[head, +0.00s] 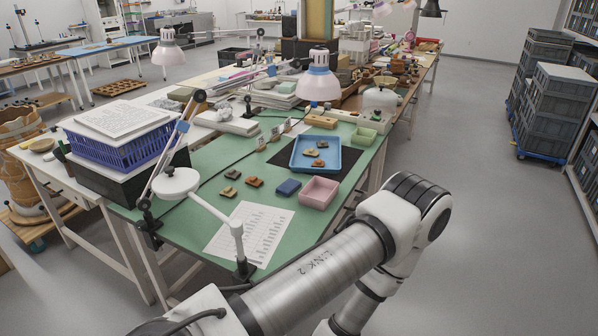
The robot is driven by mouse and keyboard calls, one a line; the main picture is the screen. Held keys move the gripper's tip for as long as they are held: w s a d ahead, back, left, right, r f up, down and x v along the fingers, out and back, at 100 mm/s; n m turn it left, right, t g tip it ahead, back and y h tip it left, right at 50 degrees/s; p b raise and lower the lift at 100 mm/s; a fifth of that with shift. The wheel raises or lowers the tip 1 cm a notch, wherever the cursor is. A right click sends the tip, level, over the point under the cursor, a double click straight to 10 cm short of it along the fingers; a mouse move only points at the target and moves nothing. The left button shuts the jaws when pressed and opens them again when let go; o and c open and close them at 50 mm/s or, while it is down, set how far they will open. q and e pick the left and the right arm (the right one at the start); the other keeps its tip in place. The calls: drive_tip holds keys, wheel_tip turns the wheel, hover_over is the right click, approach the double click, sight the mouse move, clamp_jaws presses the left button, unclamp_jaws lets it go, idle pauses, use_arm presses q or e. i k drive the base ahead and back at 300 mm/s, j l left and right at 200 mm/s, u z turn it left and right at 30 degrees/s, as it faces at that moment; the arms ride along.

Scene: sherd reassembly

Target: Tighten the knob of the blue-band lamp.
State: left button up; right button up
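A lamp with a jointed arm is clamped at the left edge of the green table. Its arm carries a blue band (183,126) on the lower part and another blue piece (271,70) near the head. The pale lamp head (319,85) hangs over the blue tray. A second lamp head (168,50) stands farther back on the left, and a white round-headed lamp (176,182) is nearer. Neither gripper shows; one of my arms crosses the bottom of the head view, its end out of sight.
The green table (200,214) holds a blue tray (306,168) with sherds, a pink tray (320,192), a dark blue block (289,187) and a printed sheet (250,233). A blue basket (122,142) stands at the left. Open floor (470,150) lies on the right, before stacked grey crates (552,110).

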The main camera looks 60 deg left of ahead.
sight(141, 225)
drive_tip(key=k+j+z, duration=0.25)
drive_tip(key=j+z, duration=0.25)
drive_tip(key=k+j+z, duration=0.45)
drive_tip(key=j, duration=0.15)
drive_tip(key=k+j+z, duration=0.35)
drive_tip(key=z, duration=0.15)
drive_tip(key=k+j+z, duration=0.3)
drive_tip(key=k+z, duration=0.2)
